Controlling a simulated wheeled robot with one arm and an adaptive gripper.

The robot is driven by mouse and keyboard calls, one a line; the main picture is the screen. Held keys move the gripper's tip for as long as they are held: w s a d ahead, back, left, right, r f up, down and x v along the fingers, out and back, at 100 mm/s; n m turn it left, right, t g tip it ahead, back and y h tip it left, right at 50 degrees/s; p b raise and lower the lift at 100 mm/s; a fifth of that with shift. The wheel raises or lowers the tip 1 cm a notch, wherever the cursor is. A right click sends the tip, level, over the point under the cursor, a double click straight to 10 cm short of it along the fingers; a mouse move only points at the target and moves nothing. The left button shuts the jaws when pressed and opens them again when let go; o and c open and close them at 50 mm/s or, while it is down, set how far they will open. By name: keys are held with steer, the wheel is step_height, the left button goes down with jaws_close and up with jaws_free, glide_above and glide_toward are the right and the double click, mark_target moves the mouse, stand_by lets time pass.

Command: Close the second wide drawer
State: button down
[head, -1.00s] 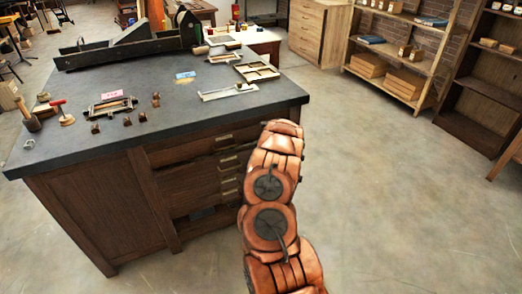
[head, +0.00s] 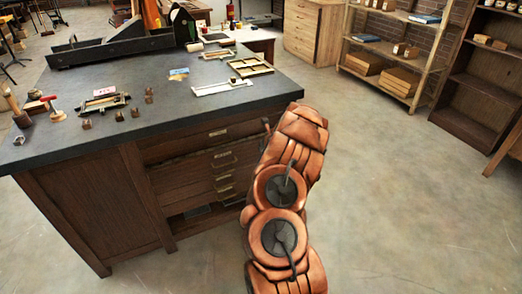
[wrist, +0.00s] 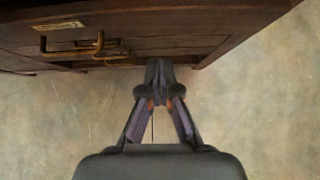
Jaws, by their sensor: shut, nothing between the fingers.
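The wide drawers are in the front of a dark-topped wooden cabinet. The second wide drawer (head: 188,168) lies below the top one (head: 180,147) and seems to stand out a little; how far is hard to tell. In the wrist view a drawer front (wrist: 170,29) with a brass pull (wrist: 72,52) and a label fills the top; I cannot tell which drawer it is. My gripper (wrist: 159,72) is shut and empty, its tips at the lower edge of this wood, right of the pull. Contact is unclear. In the head view my arm hides the gripper and the drawers' right ends.
The cabinet top (head: 185,115) carries a press, frames, small blocks and tools. A low opening (head: 198,217) shows under the drawers. Open floor (head: 400,190) lies to the right, with shelves (head: 395,55) and a wooden chest (head: 312,32) behind.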

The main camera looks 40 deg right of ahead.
steer(key=d+v, duration=0.1)
steer(key=v, duration=0.3)
steer(key=n+t+h+b, duration=0.3)
steer(key=n+t+b, duration=0.6)
steer(key=n+b, duration=1.5)
glide_toward(226, 150)
steer(key=w+m+b, duration=0.2)
steer(key=b, duration=0.1)
steer(key=w+d+m+b, duration=0.1)
steer(key=w+m+b, duration=0.1)
steer(key=b, duration=0.1)
steer(key=w+d+m+b, duration=0.1)
steer(key=w+b, duration=0.1)
steer(key=b, duration=0.2)
steer(key=shift+m+g, duration=0.3)
steer(key=shift+m, duration=0.1)
steer(key=shift+w+d+r, duration=0.1)
steer(key=shift+w+r, duration=0.05)
steer(key=shift+w, duration=0.25)
